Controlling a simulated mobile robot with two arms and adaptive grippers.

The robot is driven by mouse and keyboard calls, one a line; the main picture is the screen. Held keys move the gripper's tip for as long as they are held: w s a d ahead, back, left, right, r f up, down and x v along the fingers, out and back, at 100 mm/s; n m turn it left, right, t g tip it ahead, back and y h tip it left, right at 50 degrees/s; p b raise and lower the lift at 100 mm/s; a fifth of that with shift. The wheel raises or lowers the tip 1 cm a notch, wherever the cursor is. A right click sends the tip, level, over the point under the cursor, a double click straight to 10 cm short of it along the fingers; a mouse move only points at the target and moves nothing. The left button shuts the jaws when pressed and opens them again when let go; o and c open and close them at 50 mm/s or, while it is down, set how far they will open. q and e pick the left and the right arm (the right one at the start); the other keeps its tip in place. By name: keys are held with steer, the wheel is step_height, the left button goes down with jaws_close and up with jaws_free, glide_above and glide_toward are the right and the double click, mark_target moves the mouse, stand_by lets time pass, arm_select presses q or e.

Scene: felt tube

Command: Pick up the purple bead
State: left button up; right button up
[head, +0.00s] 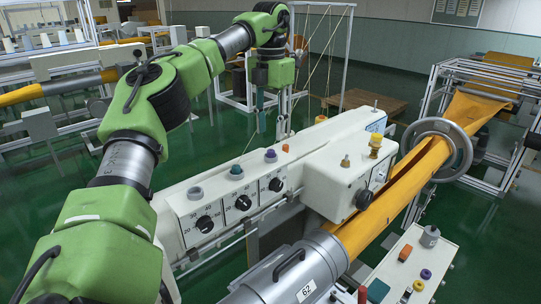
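A small purple bead (270,155) sits on top of the white control box, between a teal piece (237,171) and an orange block (285,148). A second purple round piece (426,274) lies on the white tray at the lower right. My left gripper (272,122) points down, with its fingers apart and nothing visible between them. In the picture it is just above the bead on the box; its depth relative to the bead is hard to tell. My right gripper is not in view.
The white control box (180,214) has several black dials on its front. A grey cylinder (195,193) and a yellow knob (376,142) stand up from the machine. The white tray (440,262) holds several small pieces. An orange felt tube (405,185) runs through a metal ring.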

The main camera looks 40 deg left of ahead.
mark_target(271, 150)
arm_select(q)
steer(key=shift+d+f+p, duration=0.15)
steer(key=shift+f+p, duration=0.25)
steer(key=shift+f, duration=0.3)
step_height(271, 150, down, 3)
steer(key=shift+f+p, duration=0.2)
steer(key=shift+p, duration=0.7)
steer(key=shift+f, duration=0.45)
steer(key=c, duration=0.8)
